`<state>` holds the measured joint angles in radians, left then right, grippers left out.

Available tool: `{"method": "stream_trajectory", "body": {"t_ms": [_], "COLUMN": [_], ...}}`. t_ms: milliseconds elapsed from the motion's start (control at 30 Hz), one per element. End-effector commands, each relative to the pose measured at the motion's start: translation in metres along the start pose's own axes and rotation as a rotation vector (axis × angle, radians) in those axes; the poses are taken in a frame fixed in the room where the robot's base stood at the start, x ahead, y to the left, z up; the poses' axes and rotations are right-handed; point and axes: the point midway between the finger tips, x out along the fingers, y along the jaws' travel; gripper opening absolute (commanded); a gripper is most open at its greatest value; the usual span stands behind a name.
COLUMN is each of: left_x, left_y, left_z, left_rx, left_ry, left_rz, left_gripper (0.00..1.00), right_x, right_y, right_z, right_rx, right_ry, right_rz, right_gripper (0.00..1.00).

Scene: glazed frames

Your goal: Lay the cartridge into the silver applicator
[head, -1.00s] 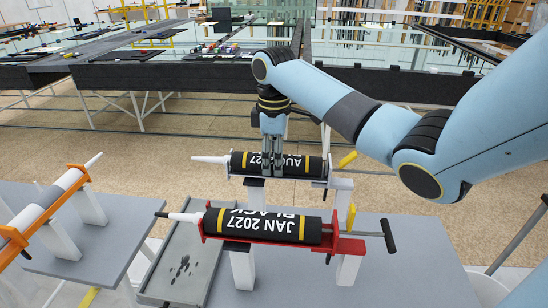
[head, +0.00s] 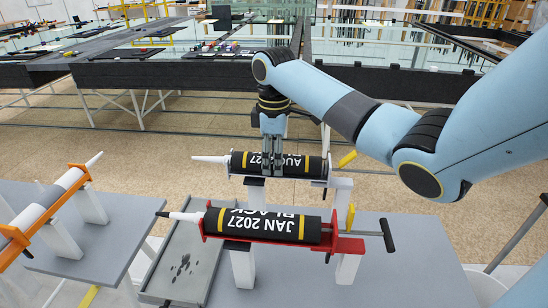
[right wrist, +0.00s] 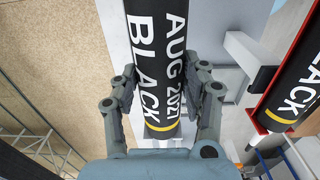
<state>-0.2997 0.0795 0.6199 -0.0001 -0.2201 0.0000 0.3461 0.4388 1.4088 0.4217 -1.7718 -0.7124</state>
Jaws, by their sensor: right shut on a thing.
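A black cartridge (head: 302,163) marked AUG 2027, with yellow bands and a white nozzle pointing left, lies level along the silver applicator (head: 343,184) at the back of the right-hand table. My right gripper (head: 272,172) reaches down from above and is shut around the cartridge's middle. The right wrist view also shows the cartridge (right wrist: 155,100), with a finger on each side of it. The gripper fingers hide part of the label, and I cannot tell whether the cartridge rests fully on the cradle. My left gripper is not in view.
A red applicator (head: 350,246) holding a black JAN 2027 cartridge (head: 262,226) stands in front, close by. A grey tray (head: 165,268) with dark spots lies at its left.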

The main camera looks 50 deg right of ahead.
Motion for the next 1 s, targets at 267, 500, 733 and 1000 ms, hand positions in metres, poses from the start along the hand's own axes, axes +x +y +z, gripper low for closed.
{"method": "stream_trajectory", "body": {"t_ms": [267, 500, 733, 1000], "left_x": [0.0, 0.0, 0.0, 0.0], "left_y": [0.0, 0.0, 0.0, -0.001], "left_z": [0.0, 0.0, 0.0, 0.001], "left_rx": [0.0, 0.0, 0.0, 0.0], "left_ry": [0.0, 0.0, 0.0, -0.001], "left_rz": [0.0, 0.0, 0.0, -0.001], "left_gripper": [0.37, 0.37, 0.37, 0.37], "right_x": [0.002, 0.002, 0.002, -0.018], "right_y": [0.0, 0.0, 0.0, 0.001], "right_z": [0.0, 0.0, 0.0, -0.001], "right_rx": [0.0, 0.0, 0.0, -0.001], "right_ry": [0.001, 0.001, 0.0, 0.002], "right_rz": [0.001, 0.001, 0.0, 0.004], "right_gripper": [0.0, 0.65, 0.72, 0.72]}}
